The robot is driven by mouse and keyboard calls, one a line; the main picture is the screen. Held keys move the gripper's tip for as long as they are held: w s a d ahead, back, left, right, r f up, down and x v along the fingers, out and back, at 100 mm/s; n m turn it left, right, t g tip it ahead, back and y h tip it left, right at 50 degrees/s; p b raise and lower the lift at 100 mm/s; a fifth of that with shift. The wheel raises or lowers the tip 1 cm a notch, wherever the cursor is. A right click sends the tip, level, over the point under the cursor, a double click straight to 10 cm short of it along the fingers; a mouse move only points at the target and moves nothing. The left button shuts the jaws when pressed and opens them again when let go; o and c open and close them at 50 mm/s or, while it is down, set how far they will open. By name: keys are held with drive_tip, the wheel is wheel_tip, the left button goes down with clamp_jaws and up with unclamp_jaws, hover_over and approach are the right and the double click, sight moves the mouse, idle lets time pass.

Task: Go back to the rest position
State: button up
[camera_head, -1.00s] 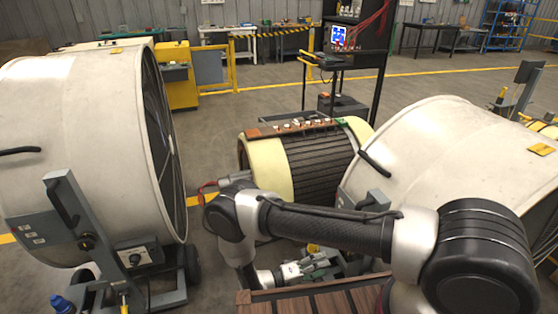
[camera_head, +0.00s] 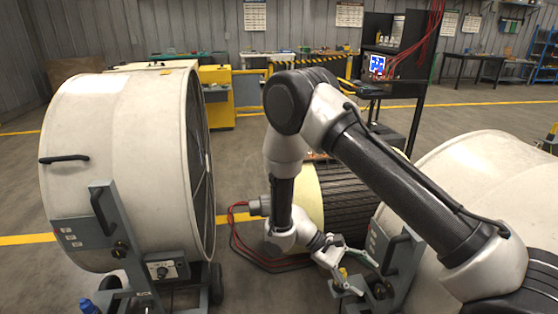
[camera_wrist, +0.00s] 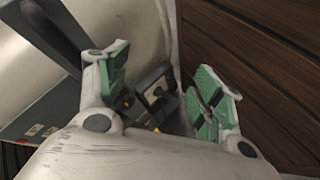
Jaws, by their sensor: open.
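My gripper (camera_head: 346,272) hangs low at the end of my bent arm, in front of the cylindrical rotor and beside the right white drum. In the wrist view my gripper (camera_wrist: 163,90) has its two green-padded fingers spread apart, with nothing between them. The dark-ribbed rotor (camera_head: 345,205) with a cream end lies behind my arm, which hides part of it.
A large white drum (camera_head: 110,130) on a grey wheeled stand (camera_head: 112,220) is at left. Another white drum (camera_head: 480,170) is at right, close to my arm. Red cables (camera_head: 236,240) lie on the floor. Open floor (camera_head: 250,150) shows behind.

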drive_tip(key=s+d+r+m+t+y, duration=0.15)
drive_tip(key=r+y, duration=0.25)
drive_tip(key=r, duration=0.7)
drive_tip(key=d+r+y, duration=0.3)
drive_tip(key=r+y, duration=0.1)
drive_tip(key=r, duration=0.6)
drive_tip(key=s+d+r+m+t+y, duration=0.1)
drive_tip(key=s+d+r+t, duration=0.3)
drive_tip(key=r, duration=0.4)
drive_tip(key=s+d+r+m+t+y, duration=0.2)
drive_tip(key=s+d+r+m+t, duration=0.2)
drive_tip(key=r, duration=0.5)
drive_tip(key=shift+s+d, duration=0.45)
drive_tip(key=shift+d, duration=0.4)
drive_tip(key=shift+m+t, duration=0.25)
